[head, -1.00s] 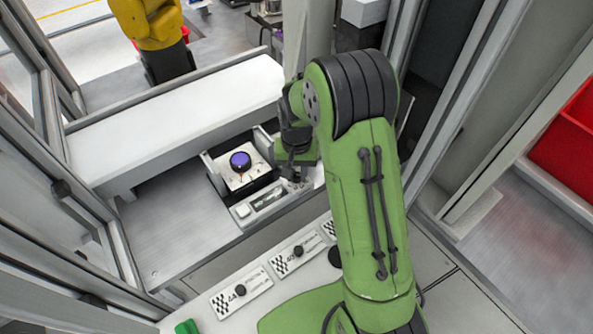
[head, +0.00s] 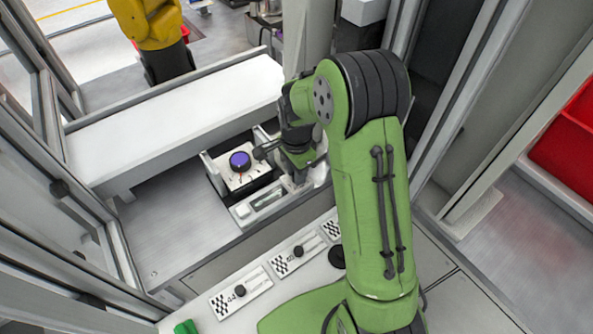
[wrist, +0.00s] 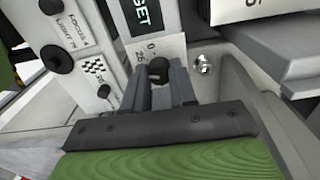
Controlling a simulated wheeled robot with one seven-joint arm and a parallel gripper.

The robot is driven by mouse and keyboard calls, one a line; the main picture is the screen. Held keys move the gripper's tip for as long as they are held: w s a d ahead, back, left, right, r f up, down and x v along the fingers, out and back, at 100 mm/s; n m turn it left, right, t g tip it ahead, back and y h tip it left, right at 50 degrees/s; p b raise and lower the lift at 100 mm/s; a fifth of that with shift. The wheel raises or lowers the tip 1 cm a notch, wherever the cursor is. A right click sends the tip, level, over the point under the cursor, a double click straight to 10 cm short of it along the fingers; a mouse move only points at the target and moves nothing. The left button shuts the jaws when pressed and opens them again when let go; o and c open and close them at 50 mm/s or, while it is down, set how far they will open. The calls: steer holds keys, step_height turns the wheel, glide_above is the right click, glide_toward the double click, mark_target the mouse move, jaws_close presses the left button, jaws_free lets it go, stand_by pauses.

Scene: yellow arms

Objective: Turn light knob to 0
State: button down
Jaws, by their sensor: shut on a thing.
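In the head view my green wrist covers the gripped knob and the fingertips.
A white box with a purple round top (head: 240,160) stands left of my wrist. Checkered plates with knobs (head: 240,291) line the front ledge.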

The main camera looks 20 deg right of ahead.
steer(key=m, duration=0.6)
steer(key=m+b, duration=0.1)
steer(key=m, duration=0.6)
steer(key=shift+w+r, duration=0.1)
steer(key=shift+m, duration=0.3)
stand_by(0.3)
steer(key=c, duration=0.9)
jaws_free()
step_height(320, 180, up, 16)
steer(key=p, duration=0.3)
steer(key=shift+f, duration=0.2)
